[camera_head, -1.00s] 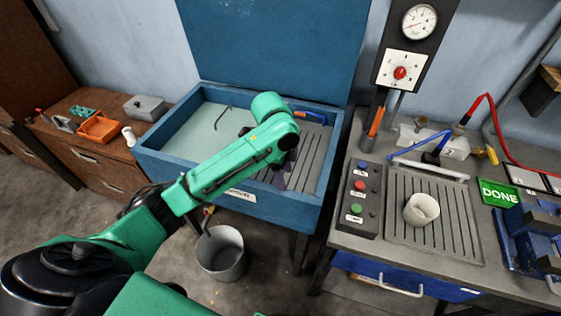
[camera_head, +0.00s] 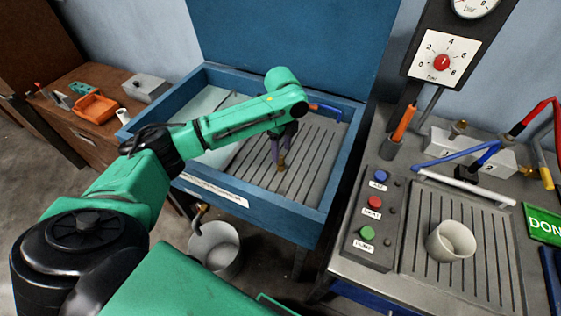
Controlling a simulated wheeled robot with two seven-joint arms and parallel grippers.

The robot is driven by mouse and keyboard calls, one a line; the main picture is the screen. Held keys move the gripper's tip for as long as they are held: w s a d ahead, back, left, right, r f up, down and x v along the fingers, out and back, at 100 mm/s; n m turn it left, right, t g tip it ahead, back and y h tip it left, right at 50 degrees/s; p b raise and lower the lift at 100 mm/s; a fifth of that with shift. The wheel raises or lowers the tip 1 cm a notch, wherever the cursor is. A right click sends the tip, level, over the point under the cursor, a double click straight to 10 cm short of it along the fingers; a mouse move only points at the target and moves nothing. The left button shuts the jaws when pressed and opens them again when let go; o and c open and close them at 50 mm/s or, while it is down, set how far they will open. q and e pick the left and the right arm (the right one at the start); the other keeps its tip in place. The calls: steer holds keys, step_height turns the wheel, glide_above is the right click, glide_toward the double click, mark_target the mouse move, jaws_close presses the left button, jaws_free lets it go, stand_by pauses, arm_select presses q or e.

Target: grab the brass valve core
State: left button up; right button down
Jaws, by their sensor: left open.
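My left gripper (camera_head: 280,158) points down into the blue parts-washer basin, its dark fingers over the ribbed grey drainboard. It is open. A small brass piece, which looks like the brass valve core (camera_head: 281,163), shows at the fingertips. It appears upright on the drainboard (camera_head: 315,160), between or right beside the fingers; I cannot tell which, nor whether they touch it. My right gripper is not in view.
The blue basin's front wall (camera_head: 270,215) and raised lid (camera_head: 290,45) surround the left gripper's space. A grey bucket (camera_head: 226,262) stands below. To the right, a bench holds a button box (camera_head: 372,205), a white cup (camera_head: 450,241) on a ribbed mat, and hoses.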

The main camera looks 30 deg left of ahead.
mark_target(281, 157)
arm_select(q)
steer(key=f, duration=0.2)
steer(key=f+p, duration=0.1)
steer(key=f, duration=0.2)
steer(key=shift+w+a+f+p, duration=0.25)
steer(key=shift+w+f+p, duration=0.05)
steer(key=shift+p, duration=0.05)
steer(key=shift+f, duration=0.1)
steer(key=shift+c, duration=1.2)
jaws_close()
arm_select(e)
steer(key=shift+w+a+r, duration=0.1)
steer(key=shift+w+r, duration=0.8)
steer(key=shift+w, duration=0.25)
